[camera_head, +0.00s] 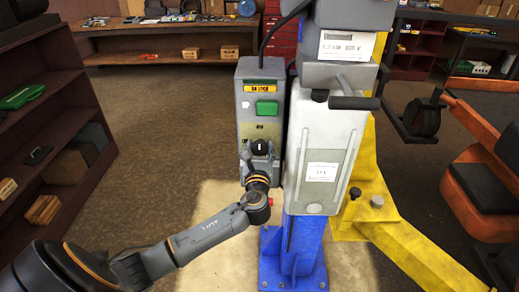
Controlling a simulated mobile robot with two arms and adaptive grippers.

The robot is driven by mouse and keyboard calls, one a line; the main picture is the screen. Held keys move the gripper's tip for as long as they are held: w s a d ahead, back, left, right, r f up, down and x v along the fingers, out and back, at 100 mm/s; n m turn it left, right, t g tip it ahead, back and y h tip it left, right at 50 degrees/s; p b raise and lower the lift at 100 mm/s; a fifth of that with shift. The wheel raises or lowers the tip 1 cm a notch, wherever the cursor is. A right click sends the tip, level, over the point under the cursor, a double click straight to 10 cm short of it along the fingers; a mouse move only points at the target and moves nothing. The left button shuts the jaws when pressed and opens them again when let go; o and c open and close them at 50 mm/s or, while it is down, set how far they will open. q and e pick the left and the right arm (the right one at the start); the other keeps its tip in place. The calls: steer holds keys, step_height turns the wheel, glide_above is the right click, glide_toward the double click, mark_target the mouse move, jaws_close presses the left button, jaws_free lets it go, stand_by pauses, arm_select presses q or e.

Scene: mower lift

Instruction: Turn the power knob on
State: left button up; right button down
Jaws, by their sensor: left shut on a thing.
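A grey control box (240,103) stands upright on the lift post, with a yellow label and a green button (267,107) on its front. A black round knob (260,146) with a light mark shows low on the box. My left arm comes in from the lower left, and its gripper (258,153) is at the knob, shut on it. The gripper hides part of the knob and the lower front of the box. A small red part (271,202) shows beside my wrist. My right gripper is not in view.
A grey power unit (322,150) with a black handle stands close to the right of the box, on a blue post base (292,268). Yellow lift legs (385,215) spread to the right. A dark shelf (75,130) stands at the left. The floor between is clear.

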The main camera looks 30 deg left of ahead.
arm_select(q)
steer(key=n+b, duration=0.2)
steer(key=n, duration=0.3)
steer(key=shift+f, duration=0.15)
steer(key=n+b, duration=0.2)
steer(key=n, duration=0.2)
steer(key=shift+n, duration=0.3)
steer(key=n+b, duration=0.3)
steer(key=n, duration=0.2)
steer(key=shift+n+b, duration=0.6)
steer(key=shift+n, duration=1)
steer(key=shift+r, duration=0.2)
steer(key=o, duration=1.2)
steer(key=shift+c, duration=0.2)
